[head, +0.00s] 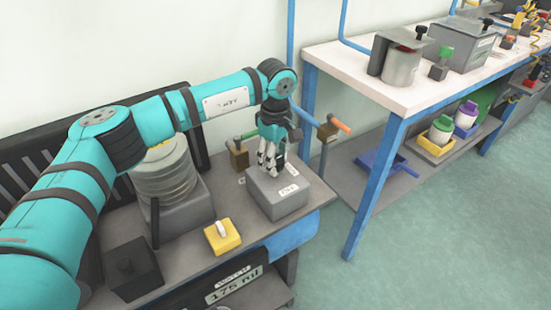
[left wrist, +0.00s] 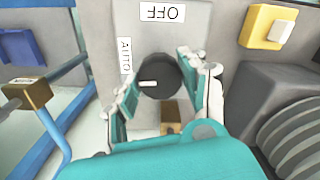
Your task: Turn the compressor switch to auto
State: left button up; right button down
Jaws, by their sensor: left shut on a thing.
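The compressor switch is a round black knob (left wrist: 160,78) with a white pointer mark, on top of a grey box (head: 278,198). In the left wrist view the mark points left, to the side where the AUTO label (left wrist: 125,56) is, a little below that label. The OFF label (left wrist: 162,12) is above the knob, upside down. My left gripper (head: 270,163) reaches down onto the box from above. In the left wrist view its fingers (left wrist: 160,90) are closed around the knob from both sides. The head view hides the knob behind the fingers. My right gripper is not in view.
A yellow box (head: 222,236) with a white switch sits in front of the grey box. A ribbed grey cylinder (head: 165,178) stands to the left. Brass valves with green and orange handles (head: 340,125) are behind. A blue-legged table (head: 375,95) stands to the right.

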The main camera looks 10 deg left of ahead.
pick_arm(q)
jog(key=shift+m, duration=0.6)
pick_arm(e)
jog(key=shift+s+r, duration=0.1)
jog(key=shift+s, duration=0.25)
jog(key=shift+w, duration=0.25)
pick_arm(q)
jog(key=o, duration=1.2)
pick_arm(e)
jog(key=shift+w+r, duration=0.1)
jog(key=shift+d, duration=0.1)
pick_arm(q)
jog(key=shift+r, duration=0.15)
notch_tip(320, 180, up, 12)
jog(key=shift+f, duration=0.1)
